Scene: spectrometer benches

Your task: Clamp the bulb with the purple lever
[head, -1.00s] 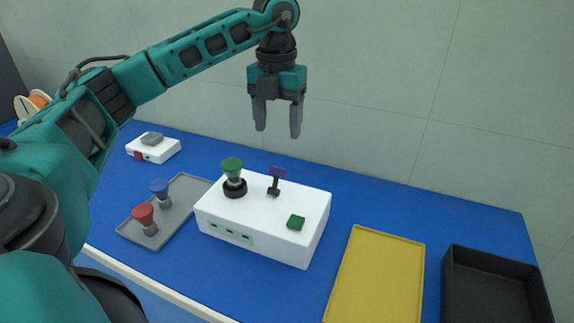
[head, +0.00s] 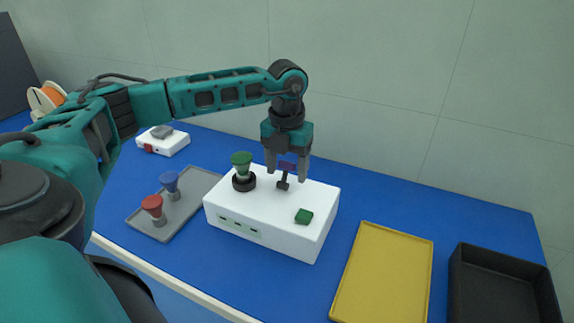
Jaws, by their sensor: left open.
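A green bulb (head: 241,163) stands upright in a black round socket (head: 243,182) on top of a white box (head: 268,213). The purple lever (head: 287,166) stands upright on a black stem just right of the socket. My left gripper (head: 287,176) points straight down at the lever, open, with its fingertips on either side of the purple handle. I cannot tell whether a finger touches it. My right gripper is not in view.
A green button (head: 304,216) sits on the box. A grey tray (head: 184,218) at left holds a red bulb (head: 152,205) and a blue bulb (head: 170,182). A yellow tray (head: 384,275) and a black bin (head: 503,287) stand at right. A small white device (head: 164,140) is behind left.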

